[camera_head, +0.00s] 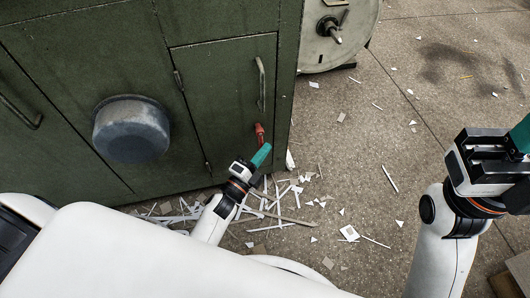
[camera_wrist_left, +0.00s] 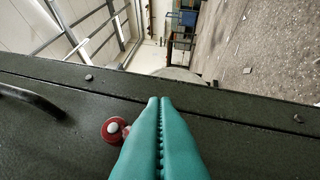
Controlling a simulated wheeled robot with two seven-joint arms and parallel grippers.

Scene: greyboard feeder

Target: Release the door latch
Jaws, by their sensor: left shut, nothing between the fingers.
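The red latch (camera_head: 259,134) sits low on the right edge of the green cabinet's narrow door (camera_head: 225,100). In the left wrist view it is a round red knob (camera_wrist_left: 112,130) with a pale centre, partly hidden by my fingers. My left gripper (camera_head: 262,154) has its teal fingers shut and empty, just below the latch in the head view. In the wrist view the fingertips (camera_wrist_left: 160,100) lie right beside the latch; I cannot tell whether they touch it. My right gripper (camera_head: 523,133) is at the right edge, away from the cabinet, its fingers partly cut off.
The door's bar handle (camera_head: 261,84) is above the latch. A grey round housing (camera_head: 131,129) sticks out of the cabinet at left. A pale reel (camera_head: 336,35) stands beyond the cabinet. Paper scraps (camera_head: 281,203) litter the floor; the floor at right is mostly open.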

